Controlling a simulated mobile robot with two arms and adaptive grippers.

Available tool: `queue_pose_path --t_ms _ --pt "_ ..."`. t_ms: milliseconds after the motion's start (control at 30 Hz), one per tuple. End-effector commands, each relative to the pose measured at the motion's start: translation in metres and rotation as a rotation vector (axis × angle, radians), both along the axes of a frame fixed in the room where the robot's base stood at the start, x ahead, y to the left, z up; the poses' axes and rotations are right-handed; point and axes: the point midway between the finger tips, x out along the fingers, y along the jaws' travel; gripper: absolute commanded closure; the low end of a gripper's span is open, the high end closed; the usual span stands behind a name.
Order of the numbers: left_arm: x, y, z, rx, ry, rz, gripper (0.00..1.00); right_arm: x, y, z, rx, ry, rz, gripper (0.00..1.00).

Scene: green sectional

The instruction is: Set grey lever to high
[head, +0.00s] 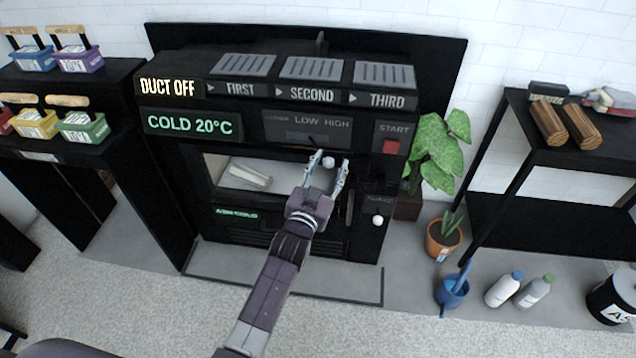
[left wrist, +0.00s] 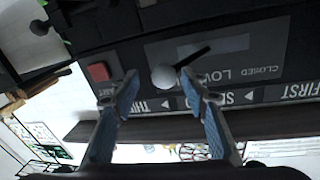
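The lever panel (head: 280,121) on the black furnace front is grey, marked with LOW and HIGH; a further word at its left is hard to read there but reads CLOSED in the left wrist view. The lever has a pale round knob (head: 329,162) and a dark shaft. My left gripper (head: 332,158) is open, its fingertips on either side of the knob. In the left wrist view the knob (left wrist: 163,77) lies between the open fingertips, with a gap on the right side. Its dark shaft (left wrist: 195,56) slants toward the panel. My right gripper is not in view.
A red START button (head: 391,147) is right of the panel. Another white knob (head: 378,219) is lower right. A furnace window (head: 236,172) shows a pale bar inside. A plant (head: 440,150) and a rack (head: 500,130) stand to the right; a shelf with coloured boxes is left.

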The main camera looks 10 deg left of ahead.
Motion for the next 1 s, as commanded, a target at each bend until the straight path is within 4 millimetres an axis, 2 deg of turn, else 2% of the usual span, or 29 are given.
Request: queue_pose_path --t_ms 300,500,700,1000 --pt "-0.062 0.012 -0.003 0.000 0.006 0.004 0.60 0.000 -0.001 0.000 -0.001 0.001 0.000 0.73" --pt "-0.090 0.017 -0.003 -0.001 0.005 0.006 0.60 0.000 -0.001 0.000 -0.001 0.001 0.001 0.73" --pt "-0.101 0.019 -0.002 -0.002 0.004 0.007 0.60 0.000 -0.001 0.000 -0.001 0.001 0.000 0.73" --pt "-0.101 0.019 -0.002 -0.002 0.004 0.007 0.60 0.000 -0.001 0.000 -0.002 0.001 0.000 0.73"
